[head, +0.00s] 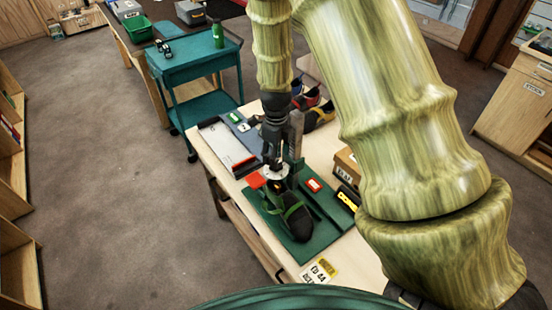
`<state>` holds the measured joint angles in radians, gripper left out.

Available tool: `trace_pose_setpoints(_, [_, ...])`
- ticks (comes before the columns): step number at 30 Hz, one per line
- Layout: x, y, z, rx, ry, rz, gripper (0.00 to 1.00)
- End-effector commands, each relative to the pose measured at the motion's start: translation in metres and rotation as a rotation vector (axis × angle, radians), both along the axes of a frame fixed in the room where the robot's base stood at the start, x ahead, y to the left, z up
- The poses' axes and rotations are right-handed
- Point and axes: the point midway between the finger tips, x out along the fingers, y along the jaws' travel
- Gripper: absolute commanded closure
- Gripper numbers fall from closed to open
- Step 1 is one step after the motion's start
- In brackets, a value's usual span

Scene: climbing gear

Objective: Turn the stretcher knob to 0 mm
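The shoe stretcher stands on a green base plate (318,243) on the wooden bench. A dark shoe (299,222) with green straps lies on that plate. A pale round dial (275,172), which looks like the stretcher knob, sits just behind the shoe's far end, with a red piece (256,181) at its left. My gripper (274,160) points down directly over the dial, its fingertips at or very near it. The fingers are small and dark here, so I cannot tell their opening or whether they touch the knob. The scale and its reading are too small to make out.
On the bench (345,249) are a grey and white tray (228,147) at the left, colourful shoes (318,112) behind, a cardboard box (347,165) at the right and a label card (319,271) in front. A teal cart (194,62) stands behind. The floor at the left is clear.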

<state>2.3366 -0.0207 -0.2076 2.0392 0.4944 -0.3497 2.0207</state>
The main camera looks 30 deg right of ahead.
Motion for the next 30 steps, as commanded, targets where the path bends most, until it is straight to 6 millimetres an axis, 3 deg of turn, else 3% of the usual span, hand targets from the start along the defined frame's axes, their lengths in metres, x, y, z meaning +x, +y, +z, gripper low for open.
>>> trace_pose_setpoints(12, [0.000, 0.000, -0.034, 0.000, 0.000, 0.001, 0.49])
trace_pose_setpoints(24, [0.000, 0.000, -0.038, 0.000, -0.001, 0.000, 0.49])
trace_pose_setpoints(30, [0.000, 0.000, -0.038, 0.000, 0.000, 0.000, 0.83])
